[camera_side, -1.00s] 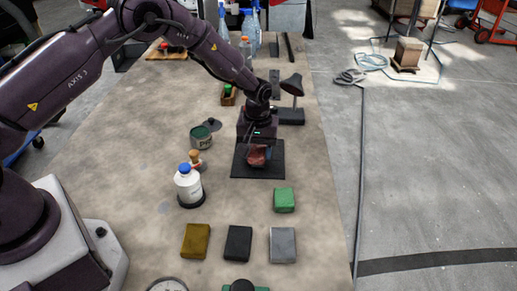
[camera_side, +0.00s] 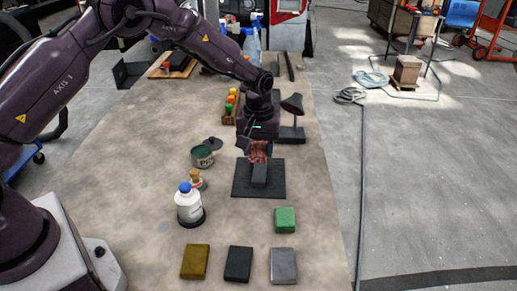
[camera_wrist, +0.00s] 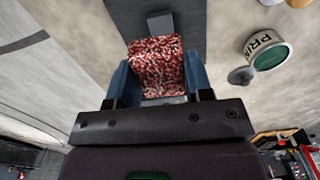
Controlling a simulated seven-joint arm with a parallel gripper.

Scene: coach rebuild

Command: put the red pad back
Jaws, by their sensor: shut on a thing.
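My gripper (camera_side: 258,146) is shut on the red pad (camera_side: 258,152), a mottled red-and-white block, and holds it above the far part of a black mat (camera_side: 240,188). In the wrist view the red pad (camera_wrist: 157,62) sits between the two blue fingers of my gripper (camera_wrist: 157,72). A dark grey block (camera_side: 259,176) rests on the mat, just in front of the pad in the side view. A grey end also shows beyond the pad in the wrist view (camera_wrist: 160,21). The exact height of the pad above the mat is hard to tell.
A green pad (camera_side: 285,220) lies near the right edge. Ochre (camera_side: 195,262), black (camera_side: 238,264) and grey (camera_side: 283,266) pads lie in a front row. A white bottle (camera_side: 189,207), an open paint tin (camera_side: 203,157) and a lamp-like stand (camera_side: 291,118) flank the mat.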

